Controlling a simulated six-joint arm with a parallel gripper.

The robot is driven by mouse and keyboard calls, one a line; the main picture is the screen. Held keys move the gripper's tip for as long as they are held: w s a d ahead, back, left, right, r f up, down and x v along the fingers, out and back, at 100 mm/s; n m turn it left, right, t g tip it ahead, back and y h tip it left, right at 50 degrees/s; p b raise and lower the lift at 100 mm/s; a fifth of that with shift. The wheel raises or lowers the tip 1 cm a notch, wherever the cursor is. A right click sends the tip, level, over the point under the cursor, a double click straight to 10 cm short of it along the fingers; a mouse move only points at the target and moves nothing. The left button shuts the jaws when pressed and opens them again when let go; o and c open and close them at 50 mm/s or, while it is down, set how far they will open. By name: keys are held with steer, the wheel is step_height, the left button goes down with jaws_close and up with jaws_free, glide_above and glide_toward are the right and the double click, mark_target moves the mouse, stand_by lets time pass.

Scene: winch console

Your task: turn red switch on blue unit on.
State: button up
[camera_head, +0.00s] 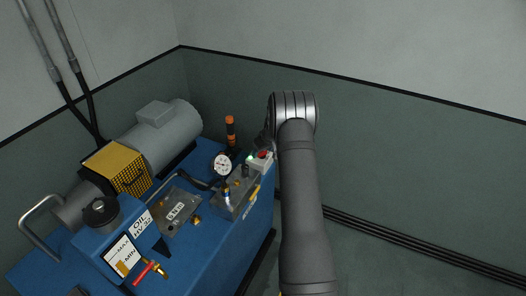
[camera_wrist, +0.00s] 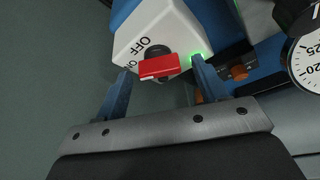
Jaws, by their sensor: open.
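The red switch (camera_wrist: 160,66) is a bar-shaped knob on a dark round base, on a white box with OFF and ON printed beside it. In the wrist view the bar lies nearly level, its left end close to the ON lettering. In the head view the red switch (camera_head: 264,154) and its white box (camera_head: 260,164) sit at the right back corner of the blue unit (camera_head: 262,212). My gripper (camera_wrist: 161,68) is open, its two blue-grey fingers on either side of the knob. Whether they touch it cannot be told. In the head view my gripper is mostly hidden behind my arm.
A round dial gauge (camera_head: 222,164) and an orange-and-black post (camera_head: 230,131) stand left of the switch. A metal valve block (camera_head: 235,196) is in front of it. A grey motor (camera_head: 160,135) lies farther left. The wall is close behind.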

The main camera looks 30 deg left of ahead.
steer(key=v, duration=1.7)
steer(key=shift+d, duration=0.15)
steer(key=x, duration=1.7)
steer(key=shift+a+f, duration=0.15)
steer(key=shift+a, duration=0.05)
steer(key=shift+f, duration=0.15)
steer(key=shift+r+m, duration=0.2)
steer(key=shift+m, duration=0.4)
steer(key=shift+a+m+t+h, duration=0.1)
steer(key=shift+m+t+h, duration=0.3)
steer(key=shift+m, duration=0.8)
steer(key=shift+m+t+h, duration=0.3)
steer(key=shift+m+t, duration=0.2)
steer(key=shift+m, duration=0.7)
steer(key=v, duration=0.9)
steer(key=shift+r, duration=0.1)
